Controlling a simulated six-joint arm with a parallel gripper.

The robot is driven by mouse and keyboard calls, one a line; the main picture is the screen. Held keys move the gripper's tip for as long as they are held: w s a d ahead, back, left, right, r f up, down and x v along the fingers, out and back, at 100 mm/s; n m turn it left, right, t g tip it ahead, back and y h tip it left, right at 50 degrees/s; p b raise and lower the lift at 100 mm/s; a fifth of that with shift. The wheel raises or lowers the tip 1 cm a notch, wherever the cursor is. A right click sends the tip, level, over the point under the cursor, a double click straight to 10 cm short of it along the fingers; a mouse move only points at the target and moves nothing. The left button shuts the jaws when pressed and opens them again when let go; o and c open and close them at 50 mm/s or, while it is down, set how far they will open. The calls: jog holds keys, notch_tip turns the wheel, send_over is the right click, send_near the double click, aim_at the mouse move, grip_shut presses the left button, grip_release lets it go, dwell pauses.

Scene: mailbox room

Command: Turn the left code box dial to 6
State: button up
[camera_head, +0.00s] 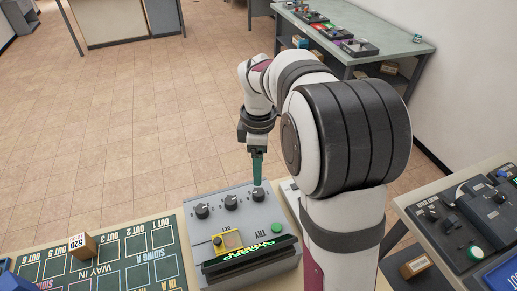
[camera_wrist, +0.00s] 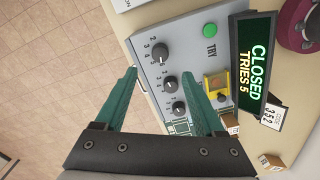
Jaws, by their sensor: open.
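The grey code box (camera_head: 243,216) stands on the near table, its lettering upside down in the head view. It has three black dials in a row. The dial nearest the TRY button, left by the box's own lettering, is rightmost in the head view (camera_head: 258,193) and topmost in the wrist view (camera_wrist: 163,53). The middle dial (camera_wrist: 170,83) and third dial (camera_wrist: 179,107) follow. Pointer settings are too small to read surely. My gripper (camera_head: 257,183) is open and empty, pointing down over the rightmost dial in the head view. Its tips show in the wrist view (camera_wrist: 164,78); contact cannot be told.
The box's display (camera_wrist: 253,60) reads CLOSED, TRIES 5. A green TRY button (camera_wrist: 210,30) and a yellow-framed part (camera_wrist: 217,85) sit beside the dials. A wooden block (camera_head: 82,246) stands on the green board (camera_head: 100,265). A dark panel (camera_head: 468,222) lies at right.

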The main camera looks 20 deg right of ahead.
notch_tip(320, 180, up, 6)
dwell(0.5)
jog(key=s+a+f+m, duration=0.1)
jog(key=s+a+m, duration=0.2)
jog(key=s+m, duration=0.3)
jog(key=s+a+f+m+y, duration=0.1)
jog(key=s+a+f+m, duration=0.1)
jog(key=s+m, duration=0.4)
jog(key=s+a+f+m, duration=0.1)
jog(key=s+a+m, duration=0.3)
jog(key=s, duration=1)
jog(key=m, duration=0.2)
jog(key=shift+s+f+m+y, duration=0.2)
jog(key=shift+f+m+y, duration=0.05)
jog(key=shift+m+y, duration=0.15)
